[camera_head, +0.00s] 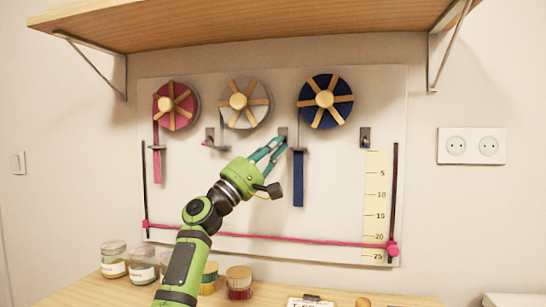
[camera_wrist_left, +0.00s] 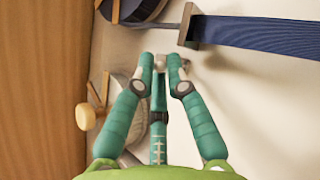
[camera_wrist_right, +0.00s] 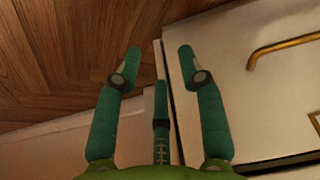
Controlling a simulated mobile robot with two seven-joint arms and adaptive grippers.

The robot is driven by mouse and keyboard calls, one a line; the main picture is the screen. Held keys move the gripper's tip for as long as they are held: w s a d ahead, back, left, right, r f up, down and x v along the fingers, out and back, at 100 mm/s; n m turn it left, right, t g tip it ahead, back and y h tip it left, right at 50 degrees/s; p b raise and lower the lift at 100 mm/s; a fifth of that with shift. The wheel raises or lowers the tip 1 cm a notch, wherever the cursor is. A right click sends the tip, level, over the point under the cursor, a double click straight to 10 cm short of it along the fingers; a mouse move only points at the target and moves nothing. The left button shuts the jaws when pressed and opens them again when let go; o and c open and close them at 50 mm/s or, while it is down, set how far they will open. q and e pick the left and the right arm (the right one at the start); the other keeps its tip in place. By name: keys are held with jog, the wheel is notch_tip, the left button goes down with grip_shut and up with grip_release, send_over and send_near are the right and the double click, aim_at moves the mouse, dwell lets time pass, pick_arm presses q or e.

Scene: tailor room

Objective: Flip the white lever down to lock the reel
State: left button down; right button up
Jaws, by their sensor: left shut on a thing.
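The white reel (camera_head: 243,103) with tan spokes hangs in the middle of the wall board; part of it shows in the left wrist view (camera_wrist_left: 118,112). My left gripper (camera_head: 277,148) reaches up to the small dark bracket (camera_head: 283,131) right of and below this reel. Its fingertips (camera_wrist_left: 160,68) are closed around a small pale piece (camera_wrist_left: 160,60), which looks like the end of the white lever. The fingers hide most of the lever, so its angle cannot be told. My right gripper (camera_wrist_right: 155,65) is open and empty in the right wrist view.
A pink reel (camera_head: 175,105) hangs to the left and a blue reel (camera_head: 326,101) to the right. The blue ribbon (camera_head: 298,182) hangs close beside my left fingers. A wooden shelf (camera_head: 250,22) juts out above. Jars (camera_head: 114,259) stand on the table below.

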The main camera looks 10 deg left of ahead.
pick_arm(q)
jog(key=shift+w+a+m+h+b, duration=0.1)
jog(key=shift+a+m+h+b, duration=0.05)
jog(key=shift+m+h+b, duration=0.3)
pick_arm(e)
jog(key=shift+s+a+r+g, duration=0.1)
jog(key=shift+s+r+g, duration=0.2)
jog(key=shift+s+r, duration=0.1)
pick_arm(q)
jog(key=shift+r, duration=0.1)
jog(key=c, duration=1.6)
grip_release()
jog(key=shift+o, duration=1.2)
jog(key=shift+w, duration=0.15)
jog(key=shift+f, duration=0.2)
pick_arm(e)
jog(key=shift+w+r, duration=0.1)
